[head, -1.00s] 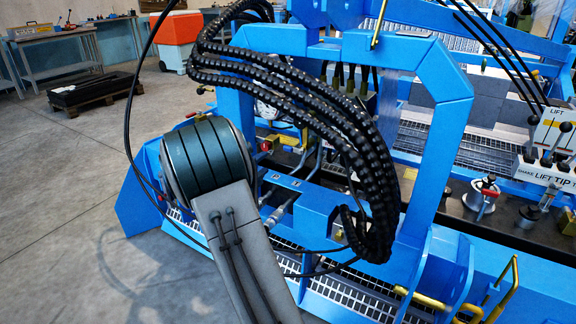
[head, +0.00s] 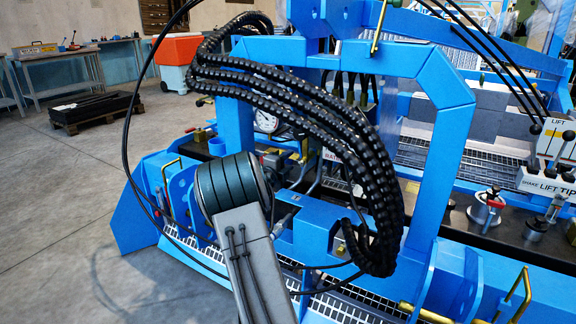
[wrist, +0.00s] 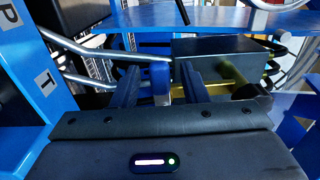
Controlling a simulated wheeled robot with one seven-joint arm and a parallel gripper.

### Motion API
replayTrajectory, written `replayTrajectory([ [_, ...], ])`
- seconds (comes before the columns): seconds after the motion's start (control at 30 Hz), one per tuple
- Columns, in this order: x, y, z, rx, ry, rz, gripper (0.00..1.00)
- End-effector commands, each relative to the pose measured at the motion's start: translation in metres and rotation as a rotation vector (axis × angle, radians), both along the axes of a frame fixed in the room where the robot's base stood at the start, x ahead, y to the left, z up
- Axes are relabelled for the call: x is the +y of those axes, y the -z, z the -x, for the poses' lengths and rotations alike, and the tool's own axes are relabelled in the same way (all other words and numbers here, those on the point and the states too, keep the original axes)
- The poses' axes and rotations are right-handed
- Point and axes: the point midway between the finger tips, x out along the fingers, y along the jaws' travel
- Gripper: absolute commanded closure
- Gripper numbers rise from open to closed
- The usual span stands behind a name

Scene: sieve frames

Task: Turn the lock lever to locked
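My gripper shows in the wrist view (wrist: 160,88), with its two dark fingers apart. A blue upright piece (wrist: 162,82) shows in the gap between the fingers, beyond or level with them; contact cannot be told. A bent silver tube (wrist: 95,52) runs in from the left to near this piece. I cannot tell which part is the lock lever, and its setting does not show. In the head view, my wrist and arm hide the gripper, in front of the blue machine frame (head: 455,110).
Looped black hoses (head: 375,170) hang across the frame, close to my arm. In the wrist view, a dark box (wrist: 222,58) and a yellow bar (wrist: 232,84) lie right of the gap. Control levers (head: 548,165) stand at right. Open floor (head: 60,220) lies at left.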

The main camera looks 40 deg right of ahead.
Motion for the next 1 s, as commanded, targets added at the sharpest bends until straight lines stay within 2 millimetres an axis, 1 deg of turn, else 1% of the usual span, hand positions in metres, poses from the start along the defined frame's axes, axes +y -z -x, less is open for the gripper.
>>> replayTrajectory([
  [0.1, -0.0044, 0.0004, -0.0014, 0.001, 0.0, 0.0, 0.6],
  [0.33, -0.0048, -0.0001, -0.0017, 0.001, 0.0, 0.0, 0.6],
  [0.37, -0.0047, 0.0, -0.0016, 0.001, 0.0, 0.0, 0.63],
  [0.4, -0.0047, 0.0, -0.0016, 0.001, 0.0, 0.0, 0.74],
  [0.5, -0.0046, 0.0, -0.0017, 0.001, 0.0, 0.0, 1.0],
  [0.77, -0.0043, 0.0003, -0.0017, 0.011, 0.0, 0.003, 1.0],
  [1.0, -0.0039, 0.0034, -0.0018, 0.09, -0.001, 0.035, 1.0],
])
